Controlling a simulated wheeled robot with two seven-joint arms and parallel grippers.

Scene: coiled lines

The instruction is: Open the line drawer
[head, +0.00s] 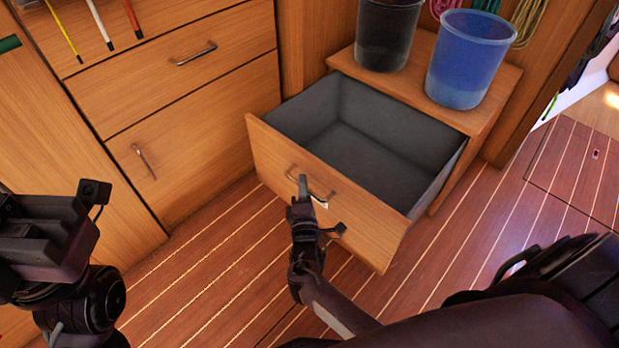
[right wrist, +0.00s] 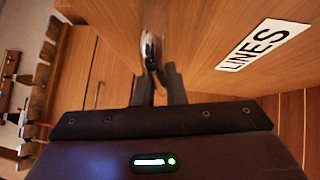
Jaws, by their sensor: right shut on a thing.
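The line drawer (head: 330,190) is pulled well out of its low wooden cabinet, and its grey inside looks empty. Its metal handle (head: 322,196) is on the wooden front. My right gripper (head: 306,190) is at the handle and shut on it. In the right wrist view, the handle (right wrist: 151,48) runs to the fingers (right wrist: 160,85), and a white "LINES" label (right wrist: 263,45) is on the drawer front. My left gripper (head: 95,195) is at the left, away from the drawer; its jaw state is unclear.
A dark bucket (head: 387,35) and a blue bucket (head: 468,60) stand on the cabinet top (head: 500,90). Coiled lines (head: 530,15) hang behind them. A larger wooden cabinet (head: 190,100) with handles stands at left. The striped wooden floor (head: 220,265) is clear.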

